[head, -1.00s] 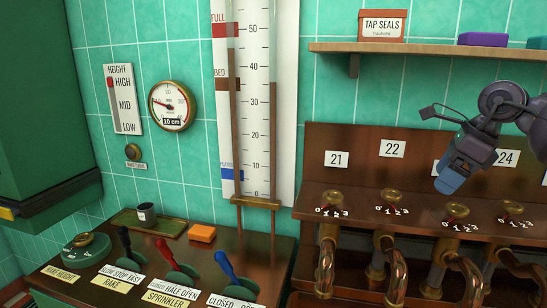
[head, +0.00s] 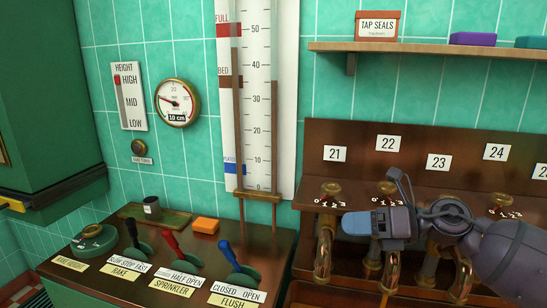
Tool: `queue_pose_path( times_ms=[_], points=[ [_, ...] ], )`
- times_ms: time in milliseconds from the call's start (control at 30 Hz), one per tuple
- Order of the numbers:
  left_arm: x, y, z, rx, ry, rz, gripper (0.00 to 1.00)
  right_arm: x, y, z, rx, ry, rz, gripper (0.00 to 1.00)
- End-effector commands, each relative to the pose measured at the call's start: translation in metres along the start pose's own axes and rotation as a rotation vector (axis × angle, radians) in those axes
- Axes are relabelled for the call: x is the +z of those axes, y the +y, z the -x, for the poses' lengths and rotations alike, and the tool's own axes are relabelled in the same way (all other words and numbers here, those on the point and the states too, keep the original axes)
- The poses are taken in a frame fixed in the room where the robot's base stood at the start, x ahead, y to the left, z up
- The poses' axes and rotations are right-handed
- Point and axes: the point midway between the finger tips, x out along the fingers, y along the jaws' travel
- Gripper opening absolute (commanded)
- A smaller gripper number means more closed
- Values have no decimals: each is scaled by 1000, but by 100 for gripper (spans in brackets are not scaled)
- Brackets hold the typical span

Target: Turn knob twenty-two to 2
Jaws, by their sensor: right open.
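Knob twenty-two (head: 388,187) is a brass knob with a red pointer on the wooden panel, below the card marked 22 (head: 388,143). Its scale runs 0 to 3, but my right gripper and arm partly cover the numbers, and I cannot tell its setting. My right gripper (head: 364,223) has blue-tipped fingers and comes in from the right. It points left, just below knob twenty-two in the picture and in front of the copper pipes. It is open and appears to hold nothing. My left gripper is not in view.
Knob twenty-one (head: 331,188) stands to the left. The knob under card 23 (head: 439,161) is hidden behind my arm. Levers, including a red one (head: 172,243) and a blue one (head: 227,253), stand on the left console. A shelf (head: 440,49) runs above the panel.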

Motion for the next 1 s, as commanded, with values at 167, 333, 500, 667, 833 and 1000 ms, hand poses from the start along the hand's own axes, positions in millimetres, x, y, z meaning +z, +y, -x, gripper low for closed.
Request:
queue_pose_path(
  times_ms=[167,333,500,667,833,1000],
  points=[
    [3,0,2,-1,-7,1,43,-16,10,-13,94,-326,-294,82],
    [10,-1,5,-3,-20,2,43,-30,2,-2,119,-635,-609,82],
    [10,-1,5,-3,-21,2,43,-60,-19,23,86,-934,-948,82],
    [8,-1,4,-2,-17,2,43,-108,-42,54,4,-1201,-1277,82],
    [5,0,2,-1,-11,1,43,-179,-56,86,-138,-1463,-1629,82],
    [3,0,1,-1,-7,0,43,-264,-50,114,-336,-1692,-1974,82]
  ],
)
